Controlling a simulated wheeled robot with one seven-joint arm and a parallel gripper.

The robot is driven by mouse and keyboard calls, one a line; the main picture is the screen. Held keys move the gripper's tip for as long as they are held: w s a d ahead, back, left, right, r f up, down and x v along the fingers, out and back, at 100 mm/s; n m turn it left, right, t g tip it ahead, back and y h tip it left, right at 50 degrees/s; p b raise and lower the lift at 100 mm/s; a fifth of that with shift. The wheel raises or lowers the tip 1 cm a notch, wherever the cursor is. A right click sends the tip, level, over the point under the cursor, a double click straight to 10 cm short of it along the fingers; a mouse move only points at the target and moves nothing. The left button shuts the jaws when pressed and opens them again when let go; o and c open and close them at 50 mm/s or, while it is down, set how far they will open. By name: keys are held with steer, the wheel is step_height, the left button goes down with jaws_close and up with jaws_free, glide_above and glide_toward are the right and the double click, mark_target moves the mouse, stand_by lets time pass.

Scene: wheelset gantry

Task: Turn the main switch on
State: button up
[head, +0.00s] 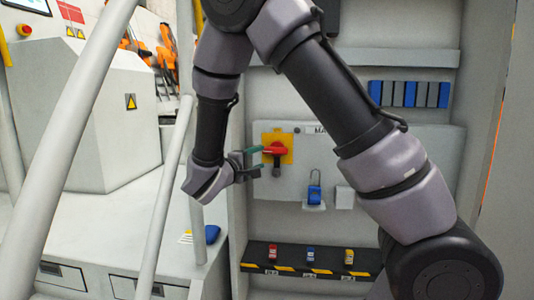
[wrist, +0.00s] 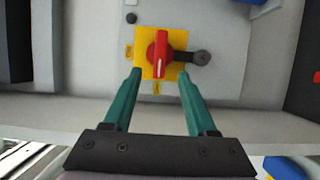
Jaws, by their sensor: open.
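The main switch is a red rotary handle (head: 276,149) on a yellow square plate (head: 287,138), set on a grey panel inside the cabinet. In the wrist view the red handle (wrist: 160,54) lies along the picture's vertical, with a white mark at its lower end, on the yellow plate (wrist: 145,70). A dark round-ended tab (wrist: 201,58) sticks out to the right of the plate. My gripper (head: 258,160) is open just in front of the switch. In the wrist view its green fingers (wrist: 160,75) stand on either side of the handle, apart from it, with nothing between them.
Below, a shelf with a striped edge (head: 290,270) carries red, blue and yellow padlocks. Pale rails (head: 173,185) stand at the left. A row of blue and grey modules (head: 409,94) is above.

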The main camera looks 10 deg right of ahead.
mark_target(274, 152)
steer(key=x, duration=0.9)
steer(key=shift+w+d, duration=0.25)
steer(key=shift+d, duration=0.1)
jaws_close()
stand_by(0.9)
